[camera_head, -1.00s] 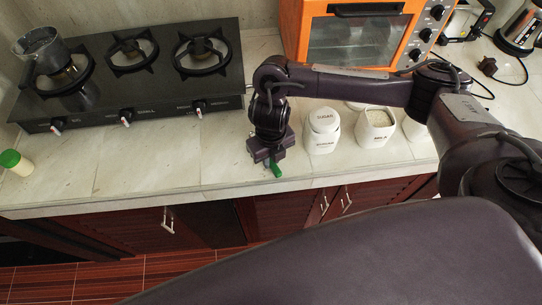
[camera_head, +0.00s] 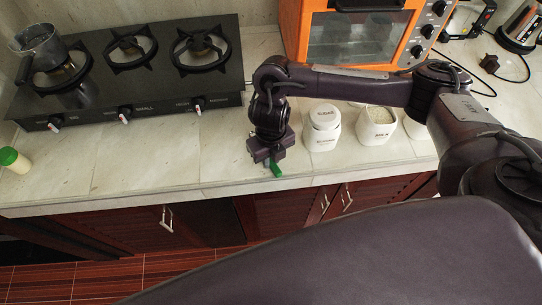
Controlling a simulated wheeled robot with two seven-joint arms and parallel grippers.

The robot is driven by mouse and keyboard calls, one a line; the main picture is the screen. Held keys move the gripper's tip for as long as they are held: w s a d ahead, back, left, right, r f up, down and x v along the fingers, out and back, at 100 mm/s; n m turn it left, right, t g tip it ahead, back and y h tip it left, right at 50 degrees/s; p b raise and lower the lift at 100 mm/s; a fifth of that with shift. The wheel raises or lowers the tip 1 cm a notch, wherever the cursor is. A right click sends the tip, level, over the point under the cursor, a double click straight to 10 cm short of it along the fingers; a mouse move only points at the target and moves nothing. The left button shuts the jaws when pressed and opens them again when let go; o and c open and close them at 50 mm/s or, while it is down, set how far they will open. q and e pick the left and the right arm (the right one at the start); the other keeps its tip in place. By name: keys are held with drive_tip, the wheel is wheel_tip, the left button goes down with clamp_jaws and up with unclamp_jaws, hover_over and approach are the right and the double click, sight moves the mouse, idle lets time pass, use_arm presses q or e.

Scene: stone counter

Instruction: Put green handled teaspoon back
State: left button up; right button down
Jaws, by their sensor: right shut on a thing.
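The green handled teaspoon (camera_head: 275,170) shows only as a short green handle below the jaws of my right gripper (camera_head: 268,158). My right gripper is shut on it, near the front edge of the stone counter. The rest of the teaspoon is hidden by the gripper. I cannot tell whether the handle touches the counter. My left gripper is not in view.
A white sugar jar (camera_head: 322,128) and a white open container (camera_head: 376,125) stand right of the gripper. A black gas stove (camera_head: 130,85) holds a pot (camera_head: 38,45). An orange oven (camera_head: 362,35) stands behind. A green-capped bottle (camera_head: 14,160) stands left. Counter left of the gripper is clear.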

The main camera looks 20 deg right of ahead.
sight(271, 161)
drive_tip(key=c, duration=1.3)
unclamp_jaws()
drive_tip(key=shift+o, duration=0.2)
drive_tip(key=shift+r+p, duration=0.95)
drive_tip(key=shift+r, duration=2.95)
